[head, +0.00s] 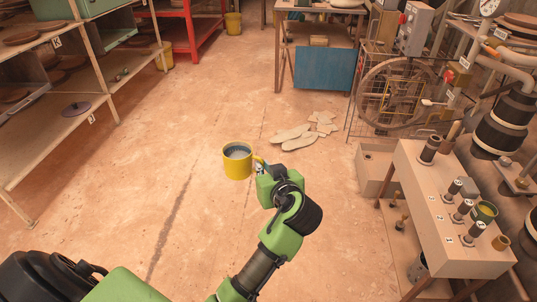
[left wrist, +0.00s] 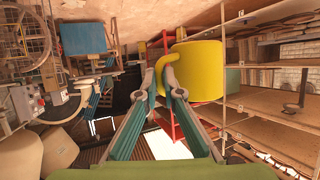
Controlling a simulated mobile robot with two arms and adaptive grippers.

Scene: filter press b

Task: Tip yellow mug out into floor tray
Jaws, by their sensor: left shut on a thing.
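The yellow mug (head: 237,165) is held up in front of me in the head view, roughly upright, with grey contents showing inside its rim. My left gripper (head: 262,166) is to its right, shut on the mug's handle. In the left wrist view the mug (left wrist: 200,72) is beyond the fingertips (left wrist: 169,72), its handle between them. A low open beige box on the floor, which looks like the floor tray (head: 374,185), is to the right of the mug, partly hidden by the bench. My right gripper is not in view.
A bench (head: 440,205) with several dark cylindrical pieces and a green cup stands at the right. Pale flat pieces (head: 298,136) lie on the floor ahead. Shelves (head: 60,115) line the left. A wheeled press (head: 395,95) stands back right. The middle floor is clear.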

